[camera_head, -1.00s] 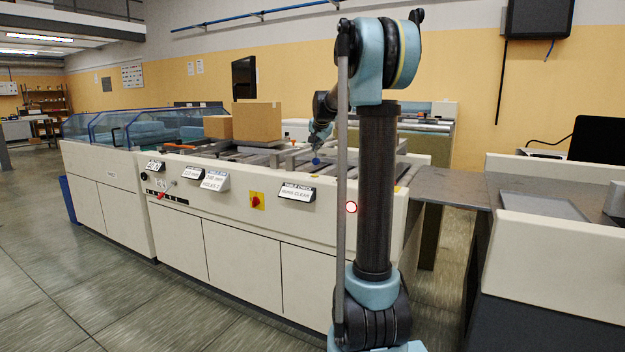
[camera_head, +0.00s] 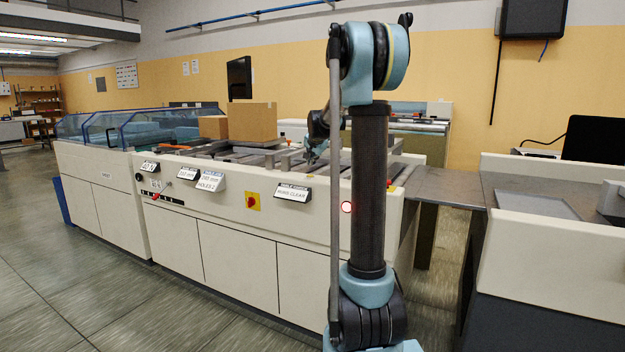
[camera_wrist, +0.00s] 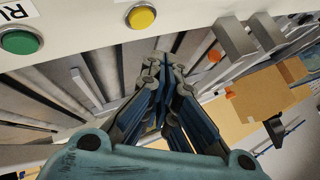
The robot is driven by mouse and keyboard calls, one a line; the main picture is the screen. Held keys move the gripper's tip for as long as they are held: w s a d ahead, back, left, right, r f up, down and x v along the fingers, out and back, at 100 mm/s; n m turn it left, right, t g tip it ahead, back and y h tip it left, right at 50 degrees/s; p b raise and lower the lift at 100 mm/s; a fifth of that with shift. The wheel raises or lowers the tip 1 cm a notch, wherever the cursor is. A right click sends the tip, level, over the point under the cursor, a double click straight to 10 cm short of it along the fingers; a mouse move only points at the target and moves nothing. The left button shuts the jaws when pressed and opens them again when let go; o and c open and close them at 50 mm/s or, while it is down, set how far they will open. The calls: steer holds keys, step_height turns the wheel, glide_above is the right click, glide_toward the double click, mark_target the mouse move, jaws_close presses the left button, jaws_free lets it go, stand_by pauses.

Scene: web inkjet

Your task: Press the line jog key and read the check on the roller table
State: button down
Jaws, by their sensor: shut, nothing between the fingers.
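My gripper (camera_wrist: 160,65) is shut and empty, pointing down over the roller table (camera_wrist: 45,85) in the wrist view. In the head view it is small and partly hidden by my arm. A green button (camera_wrist: 20,41) and a yellow button (camera_wrist: 141,17) sit on the pale machine edge, apart from the fingers. I cannot tell which control is the line jog key. The table check sign (camera_head: 293,193) on the front panel reads "RUNS CLEAR"; its corner with "RU" shows in the wrist view (camera_wrist: 18,12).
Cardboard boxes (camera_head: 252,121) stand on the machine behind the rollers. A red switch on a yellow plate (camera_head: 252,201) and more label signs (camera_head: 210,181) are on the front panel. A metal table (camera_head: 455,187) adjoins at right. The floor at left is clear.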

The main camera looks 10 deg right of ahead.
steer(key=shift+f, duration=1.45)
steer(key=shift+f, duration=0.1)
stand_by(0.4)
steer(key=shift+f, duration=0.2)
steer(key=shift+f, duration=0.45)
stand_by(0.8)
steer(key=shift+r, duration=0.85)
steer(key=shift+r, duration=2.55)
